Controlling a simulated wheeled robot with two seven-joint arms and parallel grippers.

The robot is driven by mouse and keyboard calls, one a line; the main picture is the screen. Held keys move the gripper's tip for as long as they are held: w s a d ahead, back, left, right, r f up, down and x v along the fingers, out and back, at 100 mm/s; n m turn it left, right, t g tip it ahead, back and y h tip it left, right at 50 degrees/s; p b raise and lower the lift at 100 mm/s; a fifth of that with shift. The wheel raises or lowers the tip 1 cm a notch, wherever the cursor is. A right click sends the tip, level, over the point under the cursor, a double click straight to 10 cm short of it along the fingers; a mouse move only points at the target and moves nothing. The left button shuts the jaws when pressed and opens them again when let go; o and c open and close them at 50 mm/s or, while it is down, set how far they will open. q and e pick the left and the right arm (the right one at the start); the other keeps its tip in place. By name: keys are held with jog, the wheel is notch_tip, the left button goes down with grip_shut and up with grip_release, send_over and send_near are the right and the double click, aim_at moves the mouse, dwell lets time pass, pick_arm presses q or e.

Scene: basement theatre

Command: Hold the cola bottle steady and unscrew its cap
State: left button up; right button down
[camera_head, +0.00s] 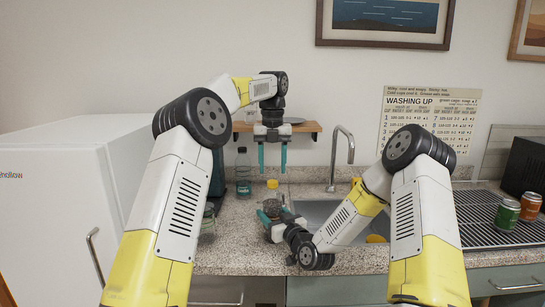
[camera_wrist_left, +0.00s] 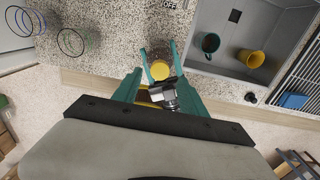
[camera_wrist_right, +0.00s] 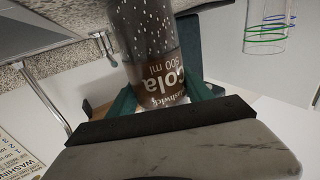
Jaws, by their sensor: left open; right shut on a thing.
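The cola bottle (camera_head: 272,203) stands upright on the counter, with a yellow cap (camera_head: 272,184) on top. Its brown, bubbly body and white lettering fill the middle of the right wrist view (camera_wrist_right: 158,68). My right gripper (camera_head: 273,214) is shut on the bottle's body from the front, hiding its lower part. My left gripper (camera_head: 272,169) points down above the cap, open and empty, its teal fingertips a little higher than the cap. In the left wrist view the cap (camera_wrist_left: 160,70) appears between the two fingers.
A sink (camera_head: 312,208) with a tap (camera_head: 342,150) lies right of the bottle, holding a dark mug (camera_wrist_left: 210,43) and a yellow cup (camera_wrist_left: 257,60). A bottle of teal liquid (camera_head: 243,175) stands behind left. A green can (camera_head: 506,214) and an orange can (camera_head: 530,207) stand far right.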

aim_at(272, 181)
pick_arm(q)
jog(key=shift+f, duration=2.2)
jog(key=shift+c, duration=0.2)
grip_shut()
